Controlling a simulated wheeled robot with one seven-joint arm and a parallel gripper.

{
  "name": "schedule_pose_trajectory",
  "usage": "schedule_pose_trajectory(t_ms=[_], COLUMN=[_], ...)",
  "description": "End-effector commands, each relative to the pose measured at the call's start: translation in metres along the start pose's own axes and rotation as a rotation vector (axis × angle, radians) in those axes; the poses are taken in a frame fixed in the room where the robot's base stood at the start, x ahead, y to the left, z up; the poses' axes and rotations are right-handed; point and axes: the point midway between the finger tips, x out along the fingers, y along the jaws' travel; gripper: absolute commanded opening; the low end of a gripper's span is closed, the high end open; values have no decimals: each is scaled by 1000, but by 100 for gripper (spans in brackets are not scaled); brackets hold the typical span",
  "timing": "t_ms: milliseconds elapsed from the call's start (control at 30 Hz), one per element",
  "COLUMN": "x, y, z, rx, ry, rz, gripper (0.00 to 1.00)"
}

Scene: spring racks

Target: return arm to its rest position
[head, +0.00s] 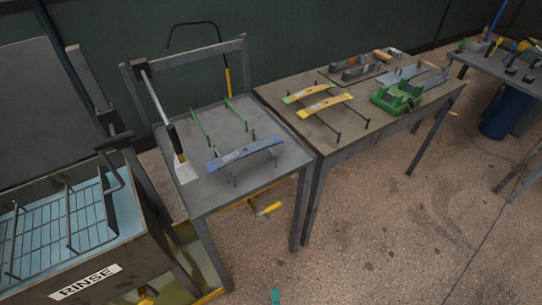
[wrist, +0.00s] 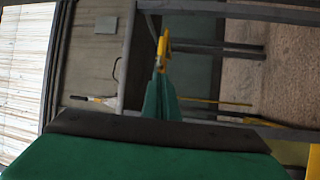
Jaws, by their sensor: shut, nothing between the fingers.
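My gripper (wrist: 161,88) shows in the wrist view as narrow green fingers closed together, with nothing held between them. A small teal piece (head: 275,297) at the bottom edge of the head view looks like the tip of my gripper, low over the floor and in front of the tables. The rest of my arm is outside the head view.
A grey table (head: 212,197) holds a blue leaf spring (head: 245,152) on a rack. A second table (head: 318,142) carries yellow springs (head: 325,104) and a green fixture (head: 397,97). A rinse tank (head: 60,272) stands left.

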Motion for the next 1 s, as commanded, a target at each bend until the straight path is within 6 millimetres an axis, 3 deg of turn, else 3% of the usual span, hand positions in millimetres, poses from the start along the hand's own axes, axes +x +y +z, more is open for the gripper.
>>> schedule_pose_trajectory(t_ms=[100,300,500,700,833,1000], x=[-29,-66,-96,-113,-117,-118], y=[28,80,138,189,208,216], z=[-9,-20,-32,-42,-46,-48], rx=[208,578,956,1274,1394,1447], ry=[-41,-123,-218,-311,-351,-370], rz=[-44,-110,-172,-219,-235,-241], gripper=[0,0,0,0,0,0])
